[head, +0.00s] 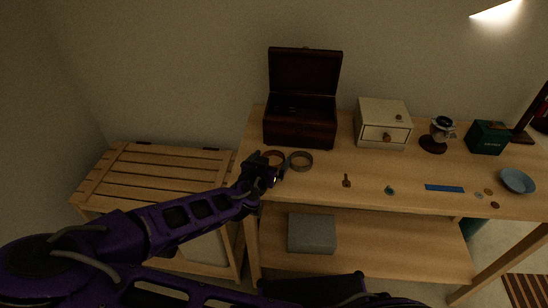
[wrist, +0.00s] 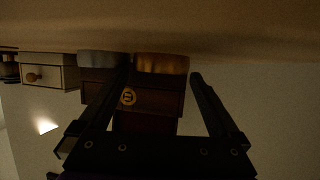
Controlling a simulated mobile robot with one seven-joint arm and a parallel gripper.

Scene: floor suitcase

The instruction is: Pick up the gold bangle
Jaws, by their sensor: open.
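The gold bangle (head: 274,154) lies near the left end of the wooden table, partly hidden behind my gripper (head: 266,172). It looks coppery in this dim light. A duller grey-brown bangle (head: 301,161) lies close to its right. In the wrist view, which is upside down, the gold bangle (wrist: 162,64) appears between the tips of my open gripper (wrist: 162,76). The grey bangle (wrist: 98,62) is just outside the left finger there. The fingers hold nothing. I cannot tell whether the tips reach around the gold bangle or stop short of it.
An open dark jewellery box (head: 300,132) stands right behind the bangles. A cream drawer box (head: 383,125) is to its right. A small key-like item (head: 346,181), a blue strip (head: 444,188) and a blue bowl (head: 517,181) lie further right. A slatted wooden chest (head: 150,170) stands left.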

